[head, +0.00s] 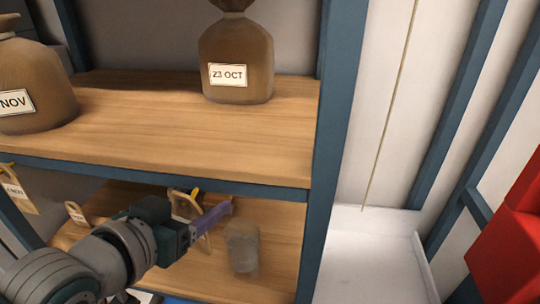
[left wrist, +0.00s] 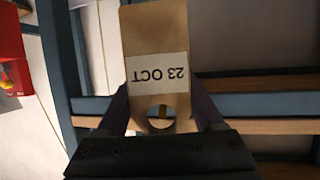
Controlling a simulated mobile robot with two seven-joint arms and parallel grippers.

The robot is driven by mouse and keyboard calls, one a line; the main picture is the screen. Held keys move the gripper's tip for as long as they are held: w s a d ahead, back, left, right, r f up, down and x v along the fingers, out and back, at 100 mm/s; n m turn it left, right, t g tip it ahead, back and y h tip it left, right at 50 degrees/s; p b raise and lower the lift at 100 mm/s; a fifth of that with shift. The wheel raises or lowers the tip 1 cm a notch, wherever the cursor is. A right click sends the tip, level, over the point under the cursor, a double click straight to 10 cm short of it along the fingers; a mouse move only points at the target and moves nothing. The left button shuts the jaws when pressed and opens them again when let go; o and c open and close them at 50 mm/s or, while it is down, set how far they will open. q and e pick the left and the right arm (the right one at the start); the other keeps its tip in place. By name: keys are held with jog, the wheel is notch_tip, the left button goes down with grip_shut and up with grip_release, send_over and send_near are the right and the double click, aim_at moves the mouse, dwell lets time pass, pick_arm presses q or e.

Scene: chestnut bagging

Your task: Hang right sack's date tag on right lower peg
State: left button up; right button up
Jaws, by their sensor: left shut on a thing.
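The right sack (head: 237,60) stands upright on the upper shelf, with a 23 OCT label on its front. My left gripper (head: 225,208) is below that shelf's front edge. In the left wrist view, my left gripper (left wrist: 160,100) is shut on a tan date tag (left wrist: 155,35) reading 23 OCT, upside down, with its round hole between the fingers. A yellow peg (head: 195,190) shows just beside the fingers. A yellow bit is seen through the tag's hole, but I cannot tell whether the peg passes through it. My right gripper is out of view.
The left sack (head: 32,90), labelled NOV, stands on the upper shelf (head: 150,130). A NOV tag (head: 18,193) and a smaller tag (head: 75,213) are at lower left. A greyish blurred object (head: 242,247) is on the lower shelf. A blue post (head: 338,120) bounds the right side.

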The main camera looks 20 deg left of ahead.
pick_arm(q)
jog(key=shift+b+x, duration=0.95)
jog(key=shift+x, duration=0.1)
jog(key=shift+a+f, duration=0.2)
jog(key=shift+f, duration=0.05)
jog(key=o, duration=1.1)
jog(key=shift+o, duration=0.2)
